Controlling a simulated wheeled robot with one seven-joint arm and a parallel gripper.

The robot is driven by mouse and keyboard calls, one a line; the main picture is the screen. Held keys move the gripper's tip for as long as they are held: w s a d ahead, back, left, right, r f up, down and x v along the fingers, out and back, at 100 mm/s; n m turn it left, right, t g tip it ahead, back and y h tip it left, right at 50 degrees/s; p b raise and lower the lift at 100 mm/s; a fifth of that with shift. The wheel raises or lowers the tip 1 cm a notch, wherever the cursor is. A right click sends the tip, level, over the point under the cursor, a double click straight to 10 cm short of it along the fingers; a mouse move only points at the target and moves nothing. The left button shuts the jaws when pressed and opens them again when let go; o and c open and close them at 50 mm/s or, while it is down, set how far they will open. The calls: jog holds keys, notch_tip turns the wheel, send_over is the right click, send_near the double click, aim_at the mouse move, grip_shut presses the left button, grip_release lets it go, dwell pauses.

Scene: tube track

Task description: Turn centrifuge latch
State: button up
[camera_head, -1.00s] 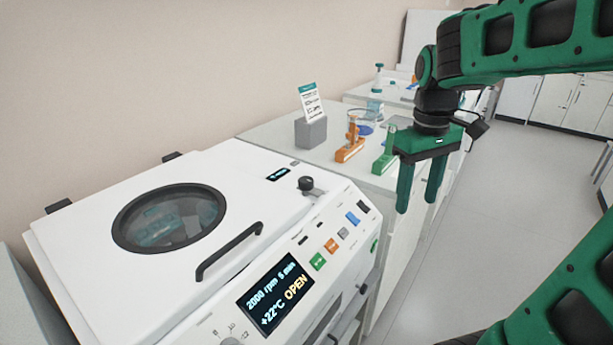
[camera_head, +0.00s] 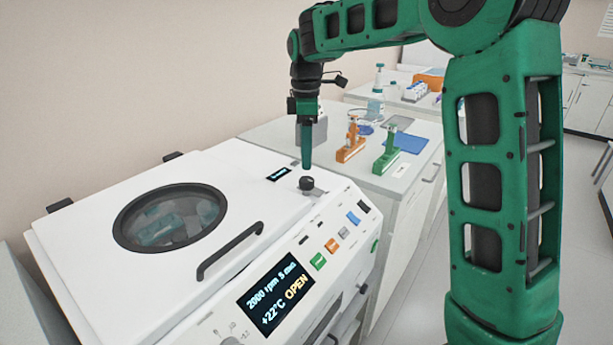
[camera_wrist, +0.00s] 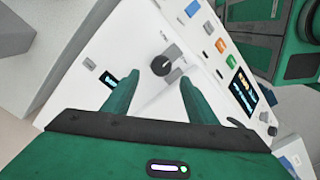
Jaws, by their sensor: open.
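The white centrifuge (camera_head: 100,240) has its lid down, with a round dark window (camera_head: 170,217) and a black handle (camera_head: 229,251). Its display (camera_head: 275,294) reads "2000 rpm 5 min", "+22°C" and "OPEN". The latch is a small black knob (camera_head: 306,184) on a grey mount at the lid's right front corner. It also shows in the wrist view (camera_wrist: 162,65). My gripper (camera_head: 306,166) points down just above the knob. In the wrist view its two fingers (camera_wrist: 158,88) are apart and empty, with the knob lying between their lines, a little beyond the tips.
Orange (camera_head: 350,142) and green (camera_head: 387,150) stands are on the counter (camera_head: 270,130) behind the centrifuge. A grey block (camera_head: 318,132) sits behind my gripper. A bottle (camera_head: 376,100) and a blue mat (camera_head: 410,143) are farther back. Open floor lies at the right.

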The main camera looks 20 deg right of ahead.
aim_at(307, 178)
notch_tip(307, 178, down, 7)
jog(key=shift+f, duration=0.15)
dwell(0.4)
jog(key=shift+d, duration=0.15)
jog(key=c, duration=1.1)
